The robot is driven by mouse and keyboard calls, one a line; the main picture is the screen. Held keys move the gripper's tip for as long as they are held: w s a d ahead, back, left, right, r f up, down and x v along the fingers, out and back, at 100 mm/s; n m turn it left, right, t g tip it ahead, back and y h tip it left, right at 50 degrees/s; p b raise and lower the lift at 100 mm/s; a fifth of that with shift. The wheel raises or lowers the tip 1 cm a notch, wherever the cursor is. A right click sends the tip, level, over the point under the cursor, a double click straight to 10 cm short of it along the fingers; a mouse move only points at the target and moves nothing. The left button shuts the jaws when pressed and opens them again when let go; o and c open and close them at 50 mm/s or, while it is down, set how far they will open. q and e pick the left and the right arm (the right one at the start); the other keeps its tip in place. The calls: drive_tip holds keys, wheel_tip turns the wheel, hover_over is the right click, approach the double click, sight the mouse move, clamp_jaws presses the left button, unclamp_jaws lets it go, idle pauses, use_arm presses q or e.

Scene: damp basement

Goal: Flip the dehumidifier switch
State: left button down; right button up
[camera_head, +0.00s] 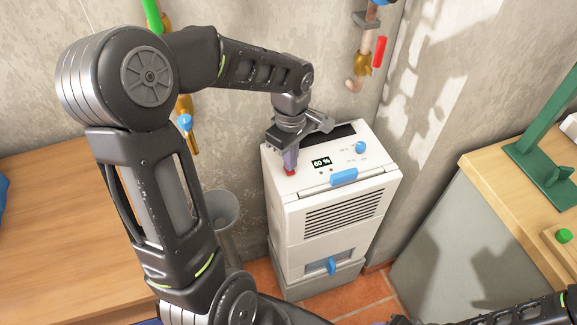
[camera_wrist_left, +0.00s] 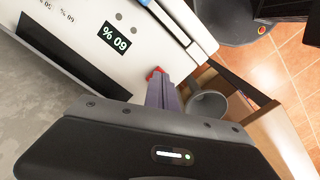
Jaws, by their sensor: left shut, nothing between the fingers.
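The dehumidifier (camera_head: 334,215) is a white box standing against the wall in the head view, its display reading "60 %". A red switch (camera_head: 290,171) sits at the left of its top panel. My left gripper (camera_head: 290,162) points down at the switch, its fingers shut with nothing between them. In the left wrist view the fingertips (camera_wrist_left: 160,82) are at the red switch (camera_wrist_left: 153,73), which they partly hide. I cannot tell whether they press on it. The display (camera_wrist_left: 116,38) also shows there. My right gripper cannot be made out; only part of a dark arm shows at the lower right.
A blue knob (camera_head: 361,147) and a blue handle (camera_head: 344,177) are on the dehumidifier. A grey funnel-like vessel (camera_head: 220,208) stands to its left beside a wooden surface (camera_head: 40,215). A wooden bench (camera_head: 500,200) with a green stand (camera_head: 548,160) is at the right. Pipes run down the wall behind.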

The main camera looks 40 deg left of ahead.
use_arm(q)
drive_tip(key=shift+f+b, duration=0.85)
drive_tip(key=shift+f, duration=0.1)
idle(0.6)
drive_tip(key=shift+r, duration=0.1)
drive_tip(key=shift+r+p, duration=2.5)
drive_tip(key=shift+r, duration=0.95)
